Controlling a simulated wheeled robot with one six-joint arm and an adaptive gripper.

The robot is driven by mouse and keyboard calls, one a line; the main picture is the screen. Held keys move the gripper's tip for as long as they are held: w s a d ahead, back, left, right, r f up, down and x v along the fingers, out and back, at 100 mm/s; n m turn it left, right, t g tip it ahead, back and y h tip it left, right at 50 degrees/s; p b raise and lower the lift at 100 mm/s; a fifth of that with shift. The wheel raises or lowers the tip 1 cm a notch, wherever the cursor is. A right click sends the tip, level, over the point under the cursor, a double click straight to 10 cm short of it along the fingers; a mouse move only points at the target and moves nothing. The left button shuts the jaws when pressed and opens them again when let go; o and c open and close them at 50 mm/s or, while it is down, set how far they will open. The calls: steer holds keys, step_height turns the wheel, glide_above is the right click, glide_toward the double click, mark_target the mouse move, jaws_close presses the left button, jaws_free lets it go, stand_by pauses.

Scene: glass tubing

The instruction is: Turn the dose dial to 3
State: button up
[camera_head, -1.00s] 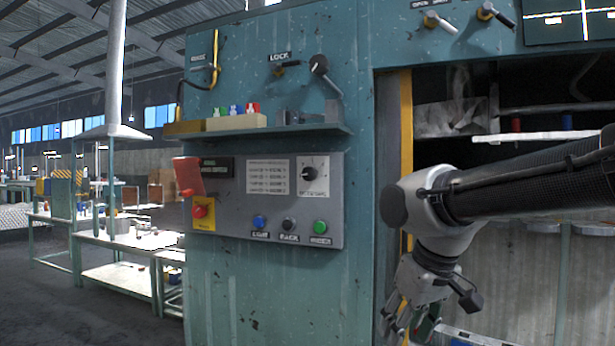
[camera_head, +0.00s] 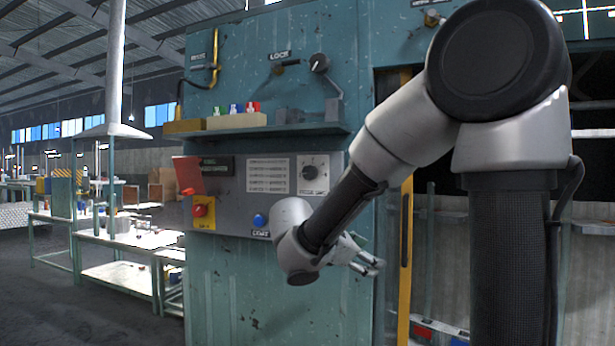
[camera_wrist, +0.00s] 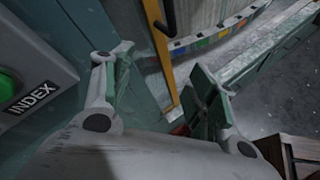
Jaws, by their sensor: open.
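My gripper (camera_head: 375,266) is open and empty, below and right of the dial, apart from the panel and pointing to the right. In the wrist view, the spread fingers of my gripper (camera_wrist: 160,95) have nothing between them. The green button (camera_wrist: 8,84) above the INDEX label shows at the left there; the dial is not in that view.
A blue button (camera_head: 260,220), a red knob on yellow (camera_head: 200,210) and a tilted red cover (camera_head: 188,175) are on the panel. A shelf (camera_head: 265,131) with small coloured items juts out above. A yellow post (camera_head: 405,260) edges the opening to the right.

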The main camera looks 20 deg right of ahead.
steer(key=w+a+r+n+t+h, duration=0.3)
steer(key=w+a+r+n+t, duration=0.3)
steer(key=w+r+n, duration=0.15)
steer(key=n+t, duration=0.6)
steer(key=t, duration=0.1)
glide_toward(308, 174)
steer(key=w+r, duration=0.1)
steer(key=shift+g, duration=0.3)
steer(key=x, duration=0.8)
steer(key=shift+d, duration=0.35)
steer(key=c, duration=1)
